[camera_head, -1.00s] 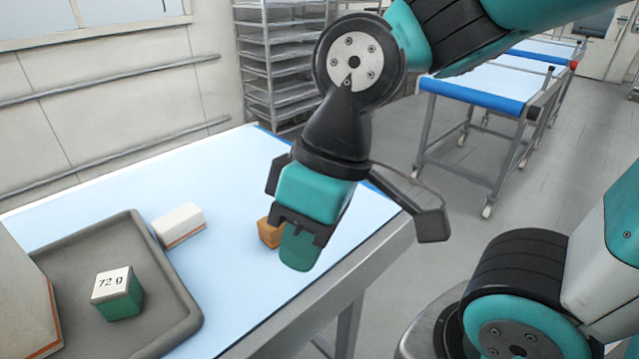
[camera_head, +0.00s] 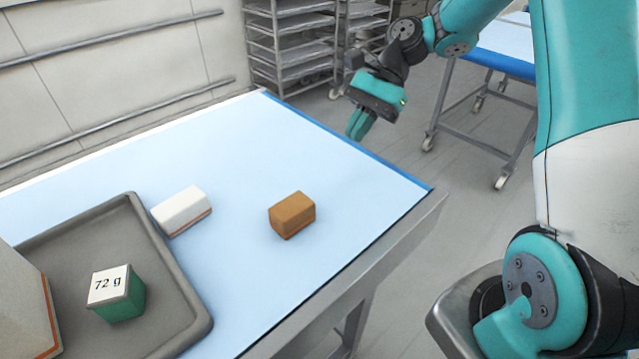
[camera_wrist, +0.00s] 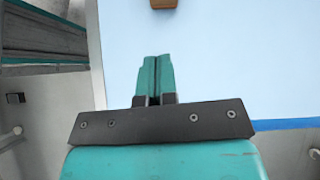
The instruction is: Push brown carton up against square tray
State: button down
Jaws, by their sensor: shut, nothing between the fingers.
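The brown carton (camera_head: 292,215) stands alone on the light blue table top, right of the white carton, with a clear gap to the tray. In the wrist view its lower edge (camera_wrist: 163,4) shows at the top, beyond the fingertips. The square grey tray (camera_head: 183,292) lies at the lower left of the table. My gripper (camera_head: 358,128) is at the far right edge of the table, beyond the brown carton and apart from it. Its teal fingers are together and empty in the wrist view (camera_wrist: 155,62).
A white carton (camera_head: 182,211) with an orange stripe stands beside the tray's right rim. A green box marked 72 g (camera_head: 116,292) stands in the tray. A large pale box (camera_head: 22,312) is at the lower left. The table is clear around the brown carton.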

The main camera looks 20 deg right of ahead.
aim_at(292, 215)
jog(key=shift+m, duration=0.7)
jog(key=x, duration=0.6)
jog(key=d+f+x, duration=0.1)
jog(key=x, duration=0.2)
jog(key=shift+w+d+p, duration=0.1)
jog(key=shift+w+p, duration=0.1)
jog(key=shift+p, duration=0.1)
jog(key=a, duration=0.1)
jog(key=a+p, duration=0.1)
jog(key=s+a, duration=0.1)
jog(key=shift+a+f, duration=0.15)
jog(key=shift+f, duration=0.1)
jog(key=shift+s+a+f, duration=0.1)
jog(key=shift+s+a, duration=0.05)
jog(key=shift+a, duration=0.25)
jog(key=shift+p, duration=0.35)
